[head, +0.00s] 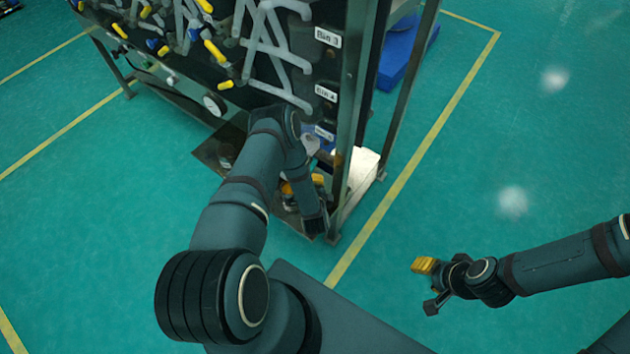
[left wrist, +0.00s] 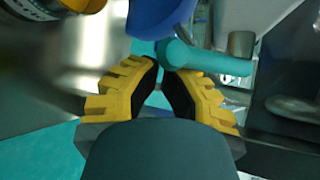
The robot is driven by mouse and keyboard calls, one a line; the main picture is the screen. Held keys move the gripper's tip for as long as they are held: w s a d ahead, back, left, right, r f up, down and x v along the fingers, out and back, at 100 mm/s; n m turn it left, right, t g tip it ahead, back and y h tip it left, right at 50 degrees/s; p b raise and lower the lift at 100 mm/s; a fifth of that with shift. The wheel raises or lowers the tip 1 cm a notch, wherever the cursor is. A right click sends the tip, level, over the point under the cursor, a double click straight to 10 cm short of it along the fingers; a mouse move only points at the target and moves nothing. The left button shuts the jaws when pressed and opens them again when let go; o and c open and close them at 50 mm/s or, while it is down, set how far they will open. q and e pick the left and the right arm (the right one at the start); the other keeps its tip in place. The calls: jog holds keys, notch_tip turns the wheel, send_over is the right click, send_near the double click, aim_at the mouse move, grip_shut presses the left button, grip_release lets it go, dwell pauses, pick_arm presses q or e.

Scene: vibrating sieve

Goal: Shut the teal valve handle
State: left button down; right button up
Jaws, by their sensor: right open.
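The teal valve handle (left wrist: 208,62) shows in the left wrist view as a rounded bar just beyond my left fingertips, running right from below a blue round part. My left gripper (left wrist: 161,70) has its yellow fingers angled inward, with the tips close together at the handle's left end. I cannot tell whether they grip it. In the head view my left gripper (head: 303,187) is low inside the rack's near corner, partly hidden by my own arm, and the handle cannot be made out there. My right gripper (head: 432,284) is open and empty over the floor at right.
The dark rack (head: 352,120) carries bin labels and several yellow and blue handled valves (head: 213,50). Its upright post stands close to my left arm. A white box (head: 363,168) sits at its base. The green floor at right is clear, with yellow lines.

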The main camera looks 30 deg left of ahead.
pick_arm(q)
jog(key=shift+s+r+g+p, duration=0.3)
jog(key=shift+g+p, duration=0.2)
jog(key=shift+p, duration=0.05)
jog(key=shift+s+a+r+m+g+h+p, duration=0.15)
jog(key=shift+s+r+m+g+p, duration=0.15)
jog(key=shift+s+r+m+g, duration=0.6)
jog(key=shift+s+r+m+g+h+p, duration=0.25)
jog(key=shift+s+r+g, duration=0.35)
jog(key=shift+r+g, duration=0.6)
jog(key=shift+a+f, duration=0.1)
jog(key=shift+f, duration=0.05)
